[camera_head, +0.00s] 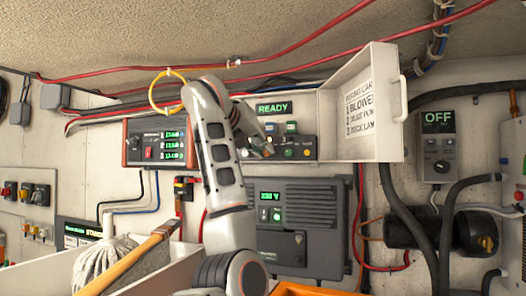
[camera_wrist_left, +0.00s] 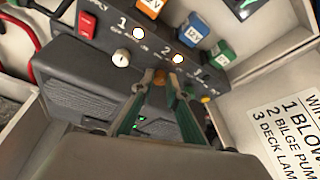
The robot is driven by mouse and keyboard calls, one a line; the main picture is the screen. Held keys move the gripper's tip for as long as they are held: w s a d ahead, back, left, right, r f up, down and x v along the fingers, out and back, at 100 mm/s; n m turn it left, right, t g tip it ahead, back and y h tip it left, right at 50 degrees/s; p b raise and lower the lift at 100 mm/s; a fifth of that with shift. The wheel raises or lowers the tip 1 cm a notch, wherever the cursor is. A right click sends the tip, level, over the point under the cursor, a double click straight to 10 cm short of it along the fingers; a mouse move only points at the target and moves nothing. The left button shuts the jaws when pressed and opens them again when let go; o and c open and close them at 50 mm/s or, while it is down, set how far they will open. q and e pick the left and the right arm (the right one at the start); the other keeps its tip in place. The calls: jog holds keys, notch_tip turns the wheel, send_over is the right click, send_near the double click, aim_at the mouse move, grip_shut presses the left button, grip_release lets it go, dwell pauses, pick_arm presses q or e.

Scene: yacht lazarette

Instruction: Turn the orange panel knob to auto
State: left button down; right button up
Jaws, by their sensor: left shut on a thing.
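The dark control panel (camera_head: 300,149) is mounted on the back wall below a green READY display (camera_head: 273,107). In the left wrist view its face (camera_wrist_left: 100,50) carries lamps marked 1 and 2. A small orange knob (camera_wrist_left: 174,81) shows at my left fingertips, mostly hidden by them. My left gripper (camera_head: 262,148) reaches the panel from the left; its fingers (camera_wrist_left: 162,79) are closed on the knob in the left wrist view. The knob's pointer and any auto mark cannot be read. My right gripper is not in view.
An open white cover (camera_head: 361,103) with a printed list stands right of the panel, close to my gripper. A red-framed instrument (camera_head: 155,142) is to the left. A grey charger-like unit (camera_head: 298,215) is below.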

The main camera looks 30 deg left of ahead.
pick_arm(q)
jog(key=shift+n+h, duration=0.3)
jog(key=shift+n, duration=0.1)
dwell(0.3)
jog(key=c, duration=2)
grip_release()
jog(key=shift+a, duration=0.1)
jog(key=shift+s, duration=0.15)
jog(key=v, duration=1.1)
jog(key=shift+s, duration=0.35)
